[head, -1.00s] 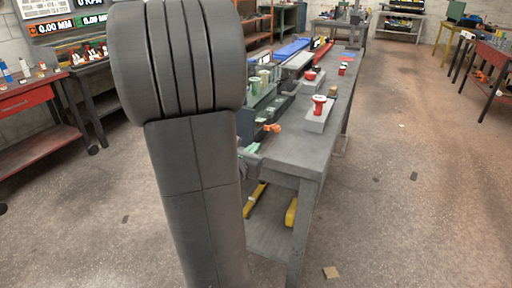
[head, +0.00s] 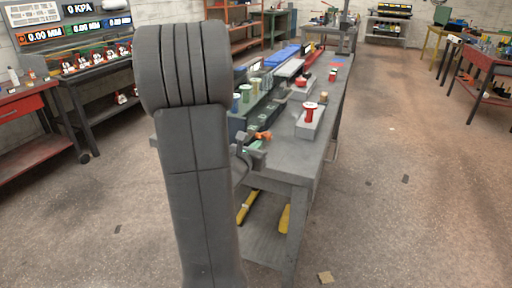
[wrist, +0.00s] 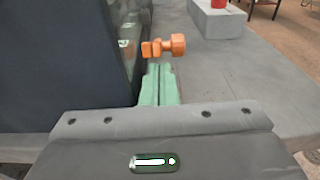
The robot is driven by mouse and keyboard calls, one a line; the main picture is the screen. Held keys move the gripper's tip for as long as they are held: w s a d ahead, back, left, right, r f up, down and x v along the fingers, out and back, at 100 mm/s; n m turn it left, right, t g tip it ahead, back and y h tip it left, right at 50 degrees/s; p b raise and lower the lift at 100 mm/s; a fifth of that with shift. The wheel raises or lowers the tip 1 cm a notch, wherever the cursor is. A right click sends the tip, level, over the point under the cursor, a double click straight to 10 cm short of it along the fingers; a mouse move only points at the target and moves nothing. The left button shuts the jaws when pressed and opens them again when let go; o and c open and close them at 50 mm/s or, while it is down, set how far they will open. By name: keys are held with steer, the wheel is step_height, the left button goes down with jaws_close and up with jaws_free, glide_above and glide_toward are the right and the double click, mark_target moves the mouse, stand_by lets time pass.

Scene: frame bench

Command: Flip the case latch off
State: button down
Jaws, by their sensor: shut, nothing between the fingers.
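An orange lever-like part with a rounded knob (wrist: 163,47), which looks like the latch, shows just past my fingertips in the wrist view. It also shows at the near left of the bench in the head view (head: 262,135). A dark case wall (wrist: 60,70) stands to its left. My gripper (wrist: 160,68) has green fingers, shut together and empty, pointing at the orange part from just below it in the picture. Whether they touch it I cannot tell. In the head view my gripper (head: 256,144) is partly hidden by my arm.
The grey bench (head: 285,160) runs away from me. A grey block (head: 311,122) with a red knob (head: 309,108) stands on it to the right. Several coloured items line the bench's left side. The floor (head: 400,200) to the right is mostly clear.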

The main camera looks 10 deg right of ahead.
mark_target(260, 135)
steer(key=shift+d+r+g+p, duration=0.1)
steer(key=shift+r+g+p, duration=0.3)
steer(key=shift+r+p, duration=0.5)
steer(key=r+g+y+p, duration=0.1)
steer(key=p, duration=0.3)
steer(key=shift+w+g+y, duration=0.15)
steer(key=shift+g+y, duration=0.15)
steer(key=shift+w+d+r, duration=0.1)
steer(key=shift+r, duration=0.2)
